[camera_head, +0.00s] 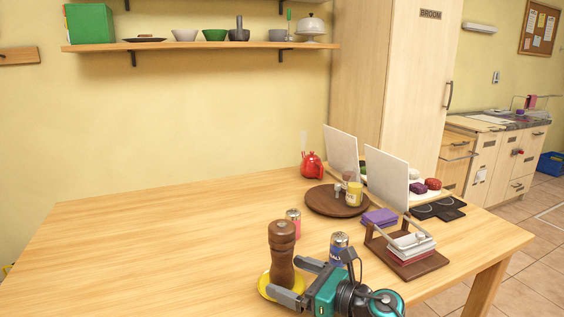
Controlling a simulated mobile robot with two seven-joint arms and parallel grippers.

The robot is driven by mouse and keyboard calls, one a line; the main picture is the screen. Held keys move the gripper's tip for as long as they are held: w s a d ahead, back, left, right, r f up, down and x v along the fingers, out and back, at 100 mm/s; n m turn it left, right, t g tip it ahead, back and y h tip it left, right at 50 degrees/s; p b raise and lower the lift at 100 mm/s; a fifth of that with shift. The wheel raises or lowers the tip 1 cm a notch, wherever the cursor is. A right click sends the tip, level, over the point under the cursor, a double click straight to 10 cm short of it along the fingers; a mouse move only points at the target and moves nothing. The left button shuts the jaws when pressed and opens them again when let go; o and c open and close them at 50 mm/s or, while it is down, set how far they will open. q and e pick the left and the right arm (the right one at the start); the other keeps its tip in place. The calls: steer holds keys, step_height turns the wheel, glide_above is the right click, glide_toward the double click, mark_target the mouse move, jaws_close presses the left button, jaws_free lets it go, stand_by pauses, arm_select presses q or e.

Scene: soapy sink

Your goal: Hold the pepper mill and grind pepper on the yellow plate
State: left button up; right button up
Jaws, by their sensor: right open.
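The brown wooden pepper mill (282,248) stands upright at the front of the table. The yellow plate (264,284) shows around the mill's base, partly hidden by the mill and my gripper. I cannot tell whether the mill stands on the plate or just in front of it. My right gripper (286,277) comes in from the lower right. It is open, with its fingers at the lower part of the mill, one on the near side and one on the right. Contact with the mill cannot be made out. My left gripper is not in view.
The table's left side is clear.

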steer(key=shift+x, duration=0.8)
steer(key=shift+c, duration=0.5)
steer(key=c, duration=1)
steer(key=shift+o, duration=0.2)
steer(key=o, duration=1)
steer(key=shift+c, duration=0.2)
steer(key=shift+c, duration=0.5)
steer(key=c, duration=0.9)
